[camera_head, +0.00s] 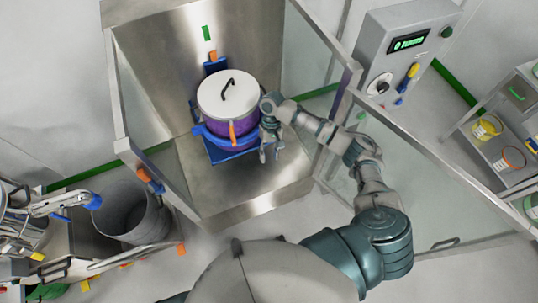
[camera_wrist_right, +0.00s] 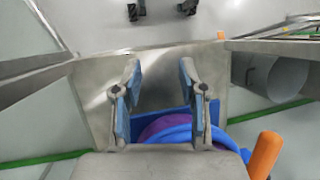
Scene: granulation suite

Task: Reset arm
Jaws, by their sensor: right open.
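My right arm reaches up from the bottom of the head view into a steel booth. My right gripper (camera_head: 269,154) is at the right side of a purple pot (camera_head: 238,128) with a white lid (camera_head: 228,92) and black handle. The pot sits in a blue holder (camera_head: 233,152). In the right wrist view the gripper (camera_wrist_right: 160,75) has its blue-padded fingers apart with nothing between them. The pot's purple side (camera_wrist_right: 165,127) and the holder's blue edge show below them. I cannot tell whether the gripper touches the holder. My left gripper is not in view.
The steel booth (camera_head: 245,200) has open glass doors on both sides, the right one close to my arm. A control box (camera_head: 405,50) stands right of it. A grey bin (camera_head: 133,215) is at the left. Shelves (camera_head: 505,125) with small buckets stand at the far right.

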